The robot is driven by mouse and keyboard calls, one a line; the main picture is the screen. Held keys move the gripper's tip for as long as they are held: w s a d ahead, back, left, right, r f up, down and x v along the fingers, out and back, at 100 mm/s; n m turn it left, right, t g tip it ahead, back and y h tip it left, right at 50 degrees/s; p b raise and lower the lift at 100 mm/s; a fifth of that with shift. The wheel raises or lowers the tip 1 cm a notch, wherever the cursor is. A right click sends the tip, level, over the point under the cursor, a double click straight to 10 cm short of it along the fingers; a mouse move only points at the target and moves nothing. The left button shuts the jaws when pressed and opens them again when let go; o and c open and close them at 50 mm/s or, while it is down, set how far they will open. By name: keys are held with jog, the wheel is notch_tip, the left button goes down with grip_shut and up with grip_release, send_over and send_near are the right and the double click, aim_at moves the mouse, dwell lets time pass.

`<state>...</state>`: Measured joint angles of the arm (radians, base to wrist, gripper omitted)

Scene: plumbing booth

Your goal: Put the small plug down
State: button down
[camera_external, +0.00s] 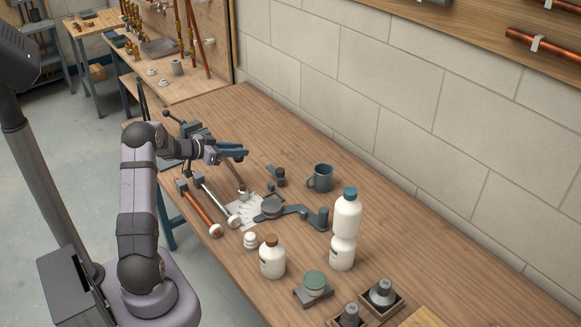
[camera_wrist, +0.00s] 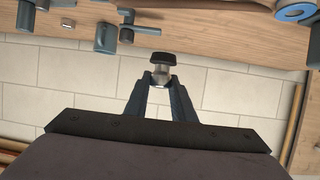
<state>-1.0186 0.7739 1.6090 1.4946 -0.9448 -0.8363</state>
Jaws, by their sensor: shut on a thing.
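The small plug (camera_wrist: 162,59) has a dark cap and a short metallic body. My gripper (camera_wrist: 160,80) is shut on the body, with the cap standing out beyond the fingertips. The wrist view has the tabletop along its upper edge and the block wall behind the fingers. In the external view my gripper (camera_external: 242,153) is in the air above the far left part of the workbench (camera_external: 420,265). I cannot make out the plug clearly there.
A chrome pipe (camera_external: 216,202) and a copper pipe (camera_external: 204,213) lie below my arm. Beyond them are a grey jointed tool (camera_external: 295,213), a small dark fitting (camera_external: 278,178) and a blue-grey mug (camera_external: 322,177). White bottles (camera_external: 347,215) stand nearer. The bench along the wall is clear.

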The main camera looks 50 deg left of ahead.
jog(key=w+d+r+m+g+h+p, duration=0.15)
jog(key=w+d, duration=0.25)
jog(key=d, duration=0.6)
jog(key=w+d+m+h+p, duration=0.2)
jog(key=w+d+h+p, duration=0.15)
jog(key=d, duration=0.55)
jog(key=s+d+f+m+g+h, duration=0.1)
jog(key=s+d+m+g+h, duration=0.1)
jog(key=d, duration=0.6)
jog(key=s+d+f+m+g+h, duration=0.1)
jog(key=s+d+m+g+h, duration=0.1)
jog(key=s+d, duration=0.4)
jog(key=d+m+h, duration=0.1)
jog(key=d+m, duration=0.1)
jog(key=d, duration=0.1)
jog(key=shift+s+d+f, duration=0.15)
jog(key=shift+d+f, duration=0.15)
jog(key=shift+f+m, duration=0.1)
jog(key=shift+m, duration=0.15)
jog(key=shift+f+p, duration=1.4)
jog(key=shift+f, duration=3.5)
